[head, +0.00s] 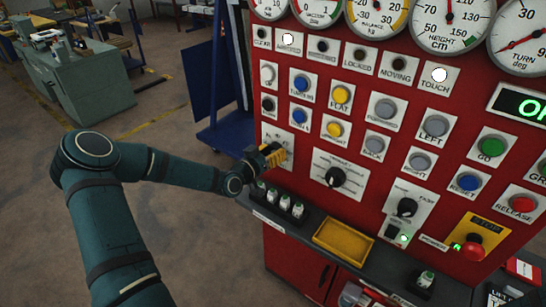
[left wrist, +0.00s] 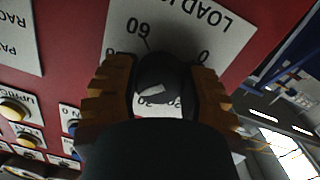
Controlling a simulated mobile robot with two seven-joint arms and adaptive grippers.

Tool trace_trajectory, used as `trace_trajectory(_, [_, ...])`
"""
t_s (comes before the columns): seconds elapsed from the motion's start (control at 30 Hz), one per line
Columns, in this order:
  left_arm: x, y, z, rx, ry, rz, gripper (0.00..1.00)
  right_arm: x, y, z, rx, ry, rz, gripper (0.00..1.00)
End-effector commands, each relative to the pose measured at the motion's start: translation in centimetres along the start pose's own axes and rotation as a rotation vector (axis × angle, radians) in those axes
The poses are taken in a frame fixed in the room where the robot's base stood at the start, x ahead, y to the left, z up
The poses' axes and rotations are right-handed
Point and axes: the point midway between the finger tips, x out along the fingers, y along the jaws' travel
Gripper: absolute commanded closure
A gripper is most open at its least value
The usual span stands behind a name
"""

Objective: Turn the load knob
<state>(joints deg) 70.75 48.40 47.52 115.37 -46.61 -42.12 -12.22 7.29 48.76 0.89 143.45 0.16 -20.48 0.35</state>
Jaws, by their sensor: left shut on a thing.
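The load knob (left wrist: 156,72) is a black round knob on a white label plate (left wrist: 195,22) on the red panel. In the left wrist view the plate's text is upside down and reads "LOAD", with a scale around the knob. My left gripper (left wrist: 160,88) is shut on the knob, with one yellow-brown ribbed finger on each side. In the head view my left gripper (head: 270,155) reaches the lower left of the panel and hides the knob, and part of the plate (head: 283,139) shows around it. My right gripper is not in view.
Other knobs are near: a black selector (head: 335,177) to the right and a smaller black knob (head: 406,207). Rows of buttons lie above. A red stop button (head: 473,246) is at lower right.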

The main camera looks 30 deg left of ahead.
Motion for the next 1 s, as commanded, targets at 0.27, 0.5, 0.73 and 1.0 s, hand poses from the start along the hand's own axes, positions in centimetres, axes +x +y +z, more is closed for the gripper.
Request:
trace_trajectory(0.27, [0.1, -0.1, 0.0, 0.248, -0.005, -0.018, 0.91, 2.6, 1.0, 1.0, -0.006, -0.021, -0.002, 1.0])
trace_trajectory(0.5, [0.1, -0.2, -0.1, 0.401, -0.01, -0.03, 0.91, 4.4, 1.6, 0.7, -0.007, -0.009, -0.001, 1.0])
trace_trajectory(0.73, [0.1, -0.2, -0.2, 0.482, -0.014, -0.038, 0.91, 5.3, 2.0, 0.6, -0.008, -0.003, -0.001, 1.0])
trace_trajectory(1.0, [0.1, -0.2, -0.3, 0.512, -0.016, -0.04, 0.91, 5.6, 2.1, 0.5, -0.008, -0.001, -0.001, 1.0])
